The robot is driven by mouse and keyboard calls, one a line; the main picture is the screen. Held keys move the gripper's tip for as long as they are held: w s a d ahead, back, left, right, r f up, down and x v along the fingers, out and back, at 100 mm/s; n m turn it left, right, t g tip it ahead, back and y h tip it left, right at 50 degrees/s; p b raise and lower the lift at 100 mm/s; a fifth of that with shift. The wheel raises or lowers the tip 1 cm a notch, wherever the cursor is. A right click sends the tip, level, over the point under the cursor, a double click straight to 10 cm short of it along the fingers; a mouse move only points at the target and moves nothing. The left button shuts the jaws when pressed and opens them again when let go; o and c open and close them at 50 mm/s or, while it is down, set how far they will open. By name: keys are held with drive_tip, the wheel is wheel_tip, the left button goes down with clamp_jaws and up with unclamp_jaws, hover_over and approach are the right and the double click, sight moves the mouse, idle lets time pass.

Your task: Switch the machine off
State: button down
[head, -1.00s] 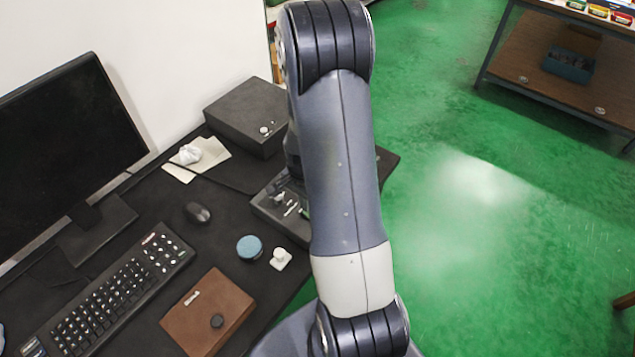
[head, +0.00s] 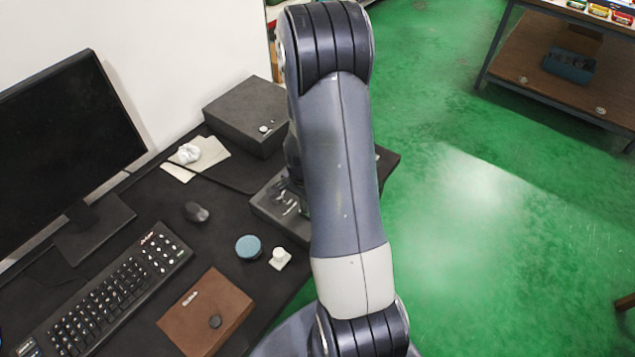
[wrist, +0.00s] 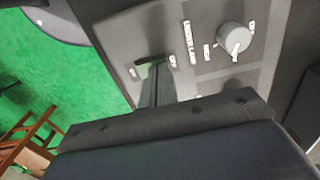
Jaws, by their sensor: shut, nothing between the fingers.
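The machine's grey control panel (head: 268,207) lies on the black desk in the head view, partly hidden behind my arm. In the wrist view the panel (wrist: 205,85) shows a round grey knob (wrist: 234,38) with white labels around it. A small dark switch (wrist: 150,61) with a greenish tint sits left of the knob between two small white marks. My gripper (wrist: 153,82) is shut and empty, its fingertips right at this switch. They cover part of it, so I cannot tell whether they touch or which way it is set.
A dark box (head: 248,115) stands behind the panel. A blue round object (head: 248,247), a white knob-like piece (head: 280,258), a mouse (head: 196,212), a keyboard (head: 110,290) and a brown case (head: 206,312) lie on the desk. The green floor (head: 470,230) at right is open.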

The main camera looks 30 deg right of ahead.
drive_tip(key=shift+f, duration=0.25)
drive_tip(key=shift+r, duration=0.1)
drive_tip(key=shift+r+p, duration=2.3)
drive_tip(key=shift+r, duration=1.2)
drive_tip(key=shift+f, duration=0.15)
wheel_tip(320, 180, down, 7)
drive_tip(key=b, duration=0.5)
drive_tip(key=shift+r, duration=0.2)
